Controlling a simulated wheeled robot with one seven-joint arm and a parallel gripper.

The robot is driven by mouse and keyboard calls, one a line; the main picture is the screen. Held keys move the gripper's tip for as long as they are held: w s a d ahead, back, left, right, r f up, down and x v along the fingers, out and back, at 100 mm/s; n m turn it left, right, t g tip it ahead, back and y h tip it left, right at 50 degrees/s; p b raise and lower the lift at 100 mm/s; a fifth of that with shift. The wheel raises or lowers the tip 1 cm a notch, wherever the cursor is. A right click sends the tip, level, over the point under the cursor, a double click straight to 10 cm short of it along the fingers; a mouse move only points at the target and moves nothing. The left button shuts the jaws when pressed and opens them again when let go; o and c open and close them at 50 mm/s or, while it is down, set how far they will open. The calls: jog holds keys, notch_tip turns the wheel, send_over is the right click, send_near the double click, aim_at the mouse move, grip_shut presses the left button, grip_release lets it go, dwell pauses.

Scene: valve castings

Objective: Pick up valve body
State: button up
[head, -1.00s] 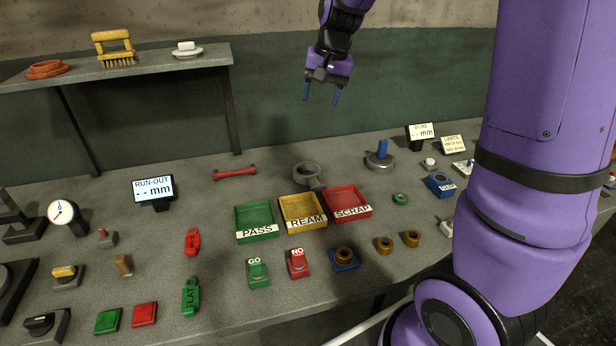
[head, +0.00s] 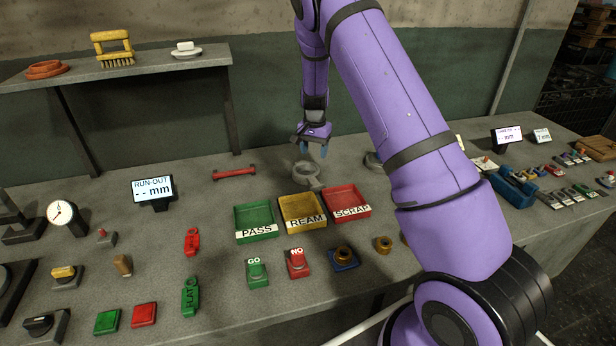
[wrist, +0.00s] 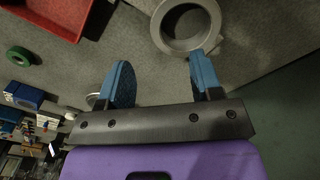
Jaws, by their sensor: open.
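The valve body looks to be the grey, hollow, ring-like casting (head: 307,181) on the bench, just behind the yellow REAM tray. Its open bore faces up in the wrist view (wrist: 188,48), near the top edge, which cuts off part of it. My gripper (head: 313,149) is above it in the head view, fingers pointing down. In the wrist view my gripper (wrist: 160,62) has its two blue fingers wide apart with nothing between them. The right fingertip appears close to the casting's lower rim; whether they touch I cannot tell.
The green PASS (head: 255,208), yellow REAM (head: 293,203) and red SCRAP (head: 345,188) trays stand in front of the casting. A red bar (head: 234,174) lies to its left. My arm hides part of the bench to the right. Bare bench lies behind the casting.

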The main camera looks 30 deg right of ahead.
aim_at(315, 175)
notch_tip(315, 175, down, 10)
jog(key=shift+f, duration=0.1)
grip_shut()
dwell(0.6)
jog(key=shift+d, duration=0.1)
dwell(1.1)
